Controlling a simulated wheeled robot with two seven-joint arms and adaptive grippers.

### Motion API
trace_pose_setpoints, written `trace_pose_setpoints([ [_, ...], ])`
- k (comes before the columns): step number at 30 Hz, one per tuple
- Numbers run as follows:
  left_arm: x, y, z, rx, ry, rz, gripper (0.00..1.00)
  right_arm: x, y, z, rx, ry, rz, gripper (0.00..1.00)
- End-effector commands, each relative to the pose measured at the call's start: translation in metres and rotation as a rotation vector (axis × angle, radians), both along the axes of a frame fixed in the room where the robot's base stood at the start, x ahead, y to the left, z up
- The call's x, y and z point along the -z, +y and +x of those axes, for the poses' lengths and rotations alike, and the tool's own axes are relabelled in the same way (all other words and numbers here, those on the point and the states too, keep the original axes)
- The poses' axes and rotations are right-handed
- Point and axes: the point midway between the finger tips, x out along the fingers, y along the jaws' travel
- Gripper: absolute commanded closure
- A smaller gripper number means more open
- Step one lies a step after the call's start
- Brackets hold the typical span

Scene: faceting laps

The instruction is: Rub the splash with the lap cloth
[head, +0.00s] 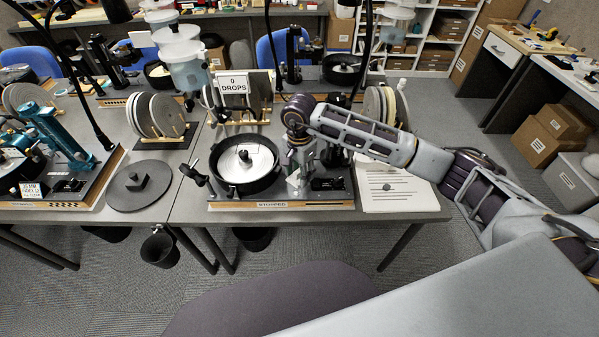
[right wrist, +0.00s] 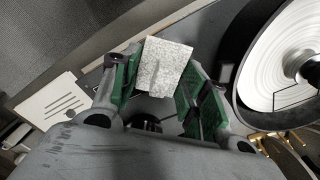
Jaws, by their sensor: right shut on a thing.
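My right gripper (head: 299,166) points down at the right side of the splash pan, over the machine base. In the right wrist view its green-padded fingers (right wrist: 158,88) are closed on the lap cloth (right wrist: 167,65), a speckled grey-white folded piece standing up between them. A pale bit of the cloth (head: 294,181) shows below the gripper in the head view. The black round pan (head: 247,187) holds a white lap (head: 262,160) with a dark centre knob; it also shows in the right wrist view (right wrist: 239,72), apart from the cloth. I cannot make out the splash. My left gripper is out of view.
A printed white sheet (head: 398,190) lies right of the machine. A dark disc with a knob (head: 140,198) lies to the left. Racks of laps (head: 158,115) and a "0 DROPS" sign (head: 232,84) stand behind. A dark chair (head: 265,300) is in front.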

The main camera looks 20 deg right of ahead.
Motion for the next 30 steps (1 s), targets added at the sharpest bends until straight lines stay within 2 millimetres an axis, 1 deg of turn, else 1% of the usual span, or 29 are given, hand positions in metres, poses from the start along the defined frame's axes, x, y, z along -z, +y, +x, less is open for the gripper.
trace_pose_setpoints([
  [12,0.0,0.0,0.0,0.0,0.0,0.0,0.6,0.0,0.0,0.0,0.007,0.0,0.0,0.75],
  [17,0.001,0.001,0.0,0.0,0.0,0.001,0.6,0.003,0.0,0.0,0.006,0.0,0.0,0.75],
  [23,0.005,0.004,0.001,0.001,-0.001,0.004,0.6,0.012,0.0,0.0,0.006,0.0,0.0,0.75],
  [30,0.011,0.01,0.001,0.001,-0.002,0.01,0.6,0.029,0.0,0.0,0.007,0.001,-0.001,0.75],
])
